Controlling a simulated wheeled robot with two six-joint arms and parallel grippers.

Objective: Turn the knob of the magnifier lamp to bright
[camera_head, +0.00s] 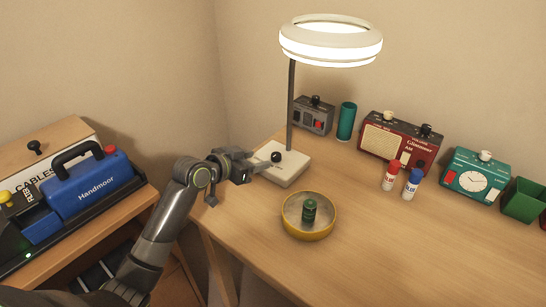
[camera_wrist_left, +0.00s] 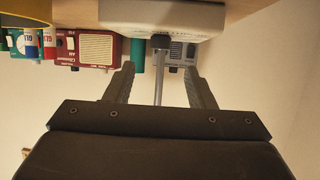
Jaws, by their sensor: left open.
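The magnifier lamp has a white base (camera_head: 287,167) near the table's left edge, a dark stem (camera_head: 291,105) and a lit white ring head (camera_head: 330,42). Its dark round knob (camera_head: 276,157) is on the base. My left gripper (camera_head: 262,164) is open at the left side of the base, close to the knob; I cannot tell whether it touches. In the left wrist view, which is upside down, the white base (camera_wrist_left: 165,17) is at the top. The dark knob (camera_wrist_left: 160,42) shows ahead, between the open fingers (camera_wrist_left: 159,68). My right gripper is not in view.
A yellow-rimmed dish (camera_head: 287,222) with a green item (camera_head: 309,211) stands in front of the lamp. Behind are a grey box (camera_head: 313,118), teal cylinder (camera_head: 346,121), red radio (camera_head: 398,140), glue sticks (camera_head: 412,186) and teal clock (camera_head: 475,177). The front right table is clear.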

